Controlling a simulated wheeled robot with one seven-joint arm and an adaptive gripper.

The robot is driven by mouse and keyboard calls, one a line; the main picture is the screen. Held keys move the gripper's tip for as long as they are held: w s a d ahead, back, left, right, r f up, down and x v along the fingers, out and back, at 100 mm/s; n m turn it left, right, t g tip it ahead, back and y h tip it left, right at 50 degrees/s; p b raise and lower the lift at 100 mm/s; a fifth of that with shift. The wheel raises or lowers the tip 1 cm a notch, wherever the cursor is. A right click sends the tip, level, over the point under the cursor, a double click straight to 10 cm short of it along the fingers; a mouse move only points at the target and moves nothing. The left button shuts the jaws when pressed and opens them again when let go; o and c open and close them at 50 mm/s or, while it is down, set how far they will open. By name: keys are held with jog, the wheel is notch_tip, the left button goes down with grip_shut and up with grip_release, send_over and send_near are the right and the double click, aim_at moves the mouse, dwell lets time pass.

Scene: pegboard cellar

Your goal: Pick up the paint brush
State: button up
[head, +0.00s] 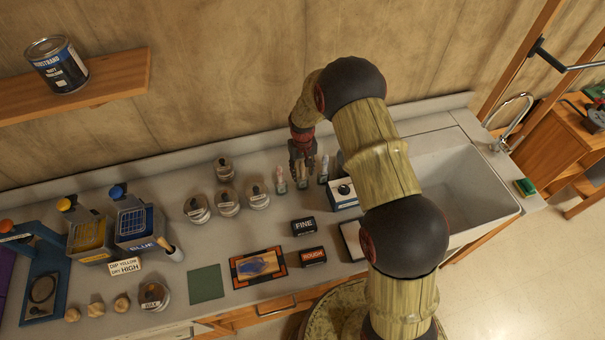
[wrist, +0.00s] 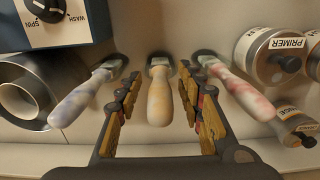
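Three brushes with stained handles stand in a row in the wrist view: a blue-stained one (wrist: 85,95) at left, a yellow-stained one (wrist: 160,95) in the middle, a red-stained one (wrist: 238,88) at right. My gripper (wrist: 160,88) is open, with a finger on each side of the yellow-stained handle and a visible gap on both sides. The other two handles are outside the fingers. In the head view my gripper (head: 302,150) is at the back of the counter, above the brushes, and partly covers the middle one.
A SPIN/WASH box (wrist: 65,15) and a grey metal cylinder (wrist: 40,88) are close at left in the wrist view. A PRIMER jar (wrist: 270,55) and an ORANGE jar (wrist: 293,125) are close at right. FINE (head: 303,226) and ROUGH (head: 313,256) blocks lie in front.

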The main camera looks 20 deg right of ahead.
jog(key=shift+f, duration=0.15)
jog(key=shift+c, duration=1.2)
jog(key=c, duration=0.7)
grip_shut()
